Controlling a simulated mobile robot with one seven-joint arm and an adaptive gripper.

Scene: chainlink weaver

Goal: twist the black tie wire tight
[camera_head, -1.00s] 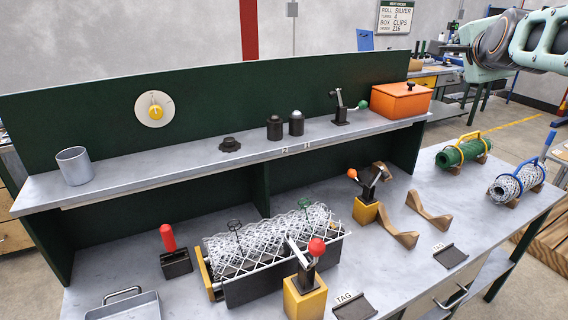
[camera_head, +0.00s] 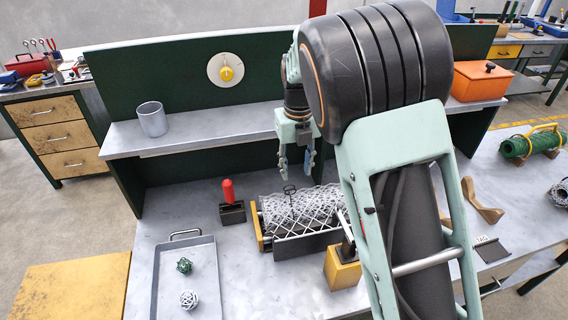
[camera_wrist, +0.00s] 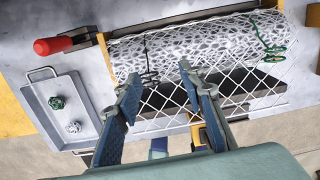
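The black tie wire (camera_head: 290,191) stands up from the left part of the silver mesh roll (camera_head: 270,209), with a loop at its top. In the wrist view, the black tie wire (camera_wrist: 149,70) shows as a dark coil with loose turns near the left end of the roll (camera_wrist: 195,52). A green tie wire (camera_wrist: 265,42) sits on the right part of the roll. My gripper (camera_head: 296,170) points down above the roll, near the black wire. Its two blue fingers (camera_wrist: 156,82) are spread with nothing between them. The wire appears apart from both fingers.
The roll lies in a dark cradle (camera_head: 308,246) with a yellow end plate. A red-handled tool (camera_head: 228,192) stands left of it. A grey tray (camera_head: 165,290) holds a green and a white wire ball. A yellow block (camera_head: 342,272) stands in front. The shelf (camera_head: 190,138) runs behind.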

